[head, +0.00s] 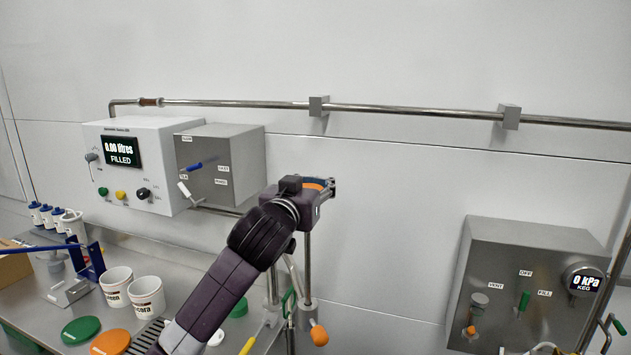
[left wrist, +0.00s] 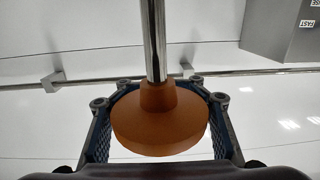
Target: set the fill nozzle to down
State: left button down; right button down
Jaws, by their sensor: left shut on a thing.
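My left gripper (head: 328,187) is shut on an orange knob (head: 313,186) above the right part of the bench. In the left wrist view the knob (left wrist: 160,122) is a wide orange disc on a bright steel rod (left wrist: 154,40), between the two blue-grey finger pads. In the head view an upright steel rod (head: 307,250) runs down below the gripper to a fitting with a second orange knob (head: 319,335). I cannot tell for certain which part is the fill nozzle. My right gripper is not in view.
A filler box (head: 165,135) reading 0.00 litres and FILLED stands at the left, with a grey lever box (head: 250,150) beside it. White tubs (head: 148,295) and coloured lids (head: 80,330) lie on the steel bench. A keg panel (head: 520,260) reading 0 kPa hangs at the right.

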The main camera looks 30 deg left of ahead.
pick_arm(q)
jog(key=shift+d, duration=0.1)
notch_tip(320, 180, down, 22)
jog(key=b, duration=1.3)
jog(key=shift+r, duration=0.1)
jog(key=c, duration=1.8)
grip_release()
jog(key=o, duration=0.6)
jog(key=shift+s+d+r, duration=0.1)
jog(key=shift+d+r, duration=0.05)
jog(key=shift+d, duration=0.05)
jog(key=shift+c, duration=0.2)
jog(key=shift+o, duration=0.7)
send_near(308, 268)
jog(key=w+f, duration=0.1)
jog(key=w, duration=0.1)
jog(key=w+a+f, duration=0.1)
jog(key=f, duration=0.1)
jog(key=shift+w+f, duration=0.3)
jog(key=shift+w, duration=0.1)
